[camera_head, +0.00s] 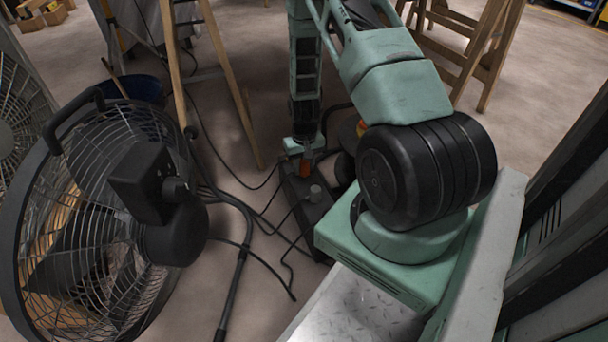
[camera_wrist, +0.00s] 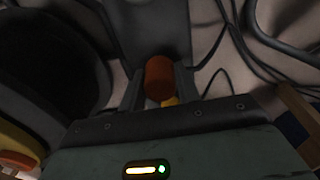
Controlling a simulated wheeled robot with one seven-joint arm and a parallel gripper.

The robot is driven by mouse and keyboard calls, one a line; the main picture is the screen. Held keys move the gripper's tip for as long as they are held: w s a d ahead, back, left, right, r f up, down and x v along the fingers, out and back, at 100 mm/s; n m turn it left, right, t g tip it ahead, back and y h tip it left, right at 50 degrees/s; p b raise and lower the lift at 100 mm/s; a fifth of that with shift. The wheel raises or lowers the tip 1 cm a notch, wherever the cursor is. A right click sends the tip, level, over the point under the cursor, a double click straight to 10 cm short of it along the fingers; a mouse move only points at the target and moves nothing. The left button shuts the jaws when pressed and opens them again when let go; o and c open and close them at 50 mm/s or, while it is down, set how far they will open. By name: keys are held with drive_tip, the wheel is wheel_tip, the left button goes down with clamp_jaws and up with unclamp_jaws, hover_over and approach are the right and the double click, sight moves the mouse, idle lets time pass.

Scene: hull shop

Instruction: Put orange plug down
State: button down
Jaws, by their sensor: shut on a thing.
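The orange plug (camera_head: 305,169) is a short, round orange piece. In the wrist view the plug (camera_wrist: 159,76) sits upright in the picture between the two dark fingers of my gripper (camera_wrist: 160,88). In the head view my gripper (camera_head: 307,156) points down, shut on the plug, just over a dark, long box (camera_head: 311,214) on the floor. Whether the plug's lower end touches the box I cannot tell. The box fills the upper middle of the wrist view (camera_wrist: 158,28). A small bit of yellow shows beside the plug there.
A large black fan (camera_head: 96,205) stands at left, with a blue bucket (camera_head: 137,90) behind it. Black cables (camera_head: 243,230) cross the floor around the box. Wooden trestle legs (camera_head: 232,85) stand behind, with another trestle (camera_head: 462,50) at upper right.

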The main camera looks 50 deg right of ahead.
sight(304, 162)
drive_tip(key=shift+f, duration=0.95)
drive_tip(key=shift+f+b, duration=0.3)
drive_tip(key=c, duration=1)
unclamp_jaws()
wheel_tip(304, 162, up, 13)
drive_tip(key=p, duration=0.7)
drive_tip(key=shift+f+p, duration=0.1)
drive_tip(key=shift+p, duration=0.3)
